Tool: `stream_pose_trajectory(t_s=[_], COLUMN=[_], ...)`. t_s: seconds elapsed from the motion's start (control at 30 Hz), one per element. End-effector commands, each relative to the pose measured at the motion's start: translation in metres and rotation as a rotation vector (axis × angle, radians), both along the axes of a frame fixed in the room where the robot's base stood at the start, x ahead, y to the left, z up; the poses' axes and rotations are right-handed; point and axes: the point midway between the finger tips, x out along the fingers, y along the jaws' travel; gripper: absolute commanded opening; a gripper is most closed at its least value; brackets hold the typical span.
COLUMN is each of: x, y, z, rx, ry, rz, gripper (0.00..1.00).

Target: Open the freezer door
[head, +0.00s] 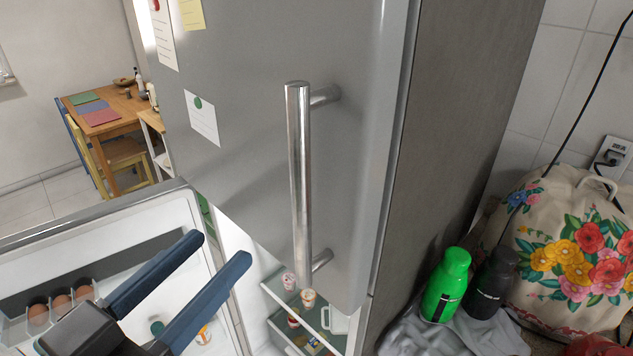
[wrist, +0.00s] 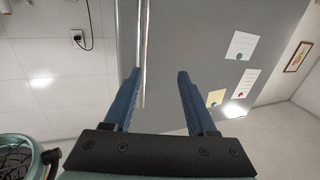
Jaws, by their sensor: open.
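The grey upper door (head: 250,150), which I take to be the freezer door, is closed. Its upright metal bar handle (head: 299,180) stands near the door's right edge. My gripper (head: 218,250) is open and empty, left of the handle's lower end and apart from it in the head view. In the wrist view the door (wrist: 210,50) fills the middle, and the handle (wrist: 143,50) shows beside the left finger, within the picture gap of my gripper (wrist: 158,75). I cannot tell its depth relative to the fingertips.
The lower fridge door (head: 100,222) is open, with eggs (head: 50,303) in its rack. Glass shelves (head: 285,300) hold small cups. A green bottle (head: 446,285), a black bottle (head: 492,283) and a floral cover (head: 575,250) stand at right. A wooden table (head: 105,110) is far left.

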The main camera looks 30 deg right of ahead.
Motion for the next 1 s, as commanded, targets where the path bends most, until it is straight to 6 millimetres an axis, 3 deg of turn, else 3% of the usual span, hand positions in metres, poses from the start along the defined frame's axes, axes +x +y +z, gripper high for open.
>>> stream_pose_trajectory(t_s=[0.1,0.27,0.8,1.0], x=[-0.016,-0.018,0.034,0.045], y=[0.001,-0.006,-0.092,-0.108], z=[0.001,0.001,0.003,0.001], rx=[-0.002,-0.004,-0.004,-0.004], ry=[-0.006,-0.012,-0.008,-0.011], rz=[-0.07,-0.099,-0.097,-0.095], gripper=[0.57,0.57,0.57,0.57])
